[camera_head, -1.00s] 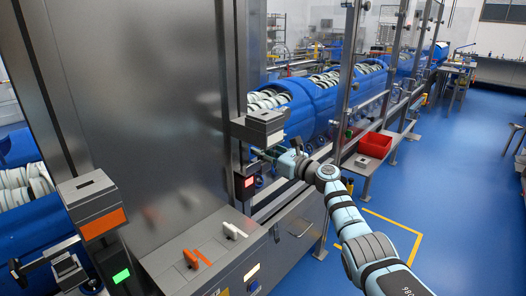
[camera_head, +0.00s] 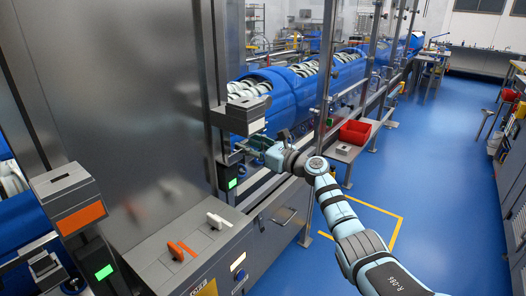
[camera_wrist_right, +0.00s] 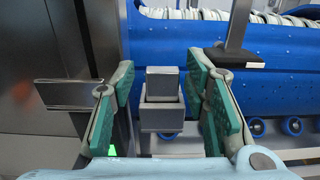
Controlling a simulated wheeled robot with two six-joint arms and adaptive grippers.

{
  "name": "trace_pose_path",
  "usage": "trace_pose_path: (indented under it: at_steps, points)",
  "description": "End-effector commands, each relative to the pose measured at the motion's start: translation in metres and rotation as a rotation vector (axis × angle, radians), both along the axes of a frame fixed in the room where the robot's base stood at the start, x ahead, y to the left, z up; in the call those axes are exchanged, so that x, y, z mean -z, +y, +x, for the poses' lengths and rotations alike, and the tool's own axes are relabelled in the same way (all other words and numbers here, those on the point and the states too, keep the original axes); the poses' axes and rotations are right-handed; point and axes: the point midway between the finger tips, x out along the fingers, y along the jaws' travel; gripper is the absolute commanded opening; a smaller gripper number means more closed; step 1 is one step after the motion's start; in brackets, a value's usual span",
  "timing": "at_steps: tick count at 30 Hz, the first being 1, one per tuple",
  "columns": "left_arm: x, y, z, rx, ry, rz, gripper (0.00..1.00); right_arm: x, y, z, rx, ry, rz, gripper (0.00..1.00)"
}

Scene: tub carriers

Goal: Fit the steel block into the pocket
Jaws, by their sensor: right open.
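The steel block (camera_wrist_right: 163,80) stands upright in the right wrist view, in a square grey holder with a pocket (camera_wrist_right: 162,114). The holder covers its lower part. I cannot tell how deep it sits. My right gripper (camera_wrist_right: 163,99) is open, with its green-padded fingers on either side of the block and holder and a gap on each side. In the head view my right gripper (camera_head: 248,147) is beside the machine's far corner, below a grey slotted housing (camera_head: 247,108). The block cannot be made out there. My left gripper is not in view.
A green lamp (camera_head: 231,183) glows on the machine's corner near my right gripper. A second grey housing with an orange label (camera_head: 81,217) stands at lower left. Blue tubs (camera_head: 290,95) lie behind the guard posts. A red bin (camera_head: 354,132) and open blue floor are at right.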

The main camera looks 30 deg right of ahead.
Motion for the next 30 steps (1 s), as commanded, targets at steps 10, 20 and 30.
trace_pose_path:
  at_steps: [10,20,30]
  points:
    - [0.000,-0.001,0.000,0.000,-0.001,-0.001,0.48,0.005,-0.028,-0.079,-0.006,0.005,-0.006,0.49]
    - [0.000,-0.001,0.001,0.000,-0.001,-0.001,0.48,0.004,-0.031,-0.089,-0.007,0.005,-0.001,0.49]
    - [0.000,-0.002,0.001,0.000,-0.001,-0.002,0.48,0.004,-0.031,-0.088,-0.007,0.002,-0.009,0.49]
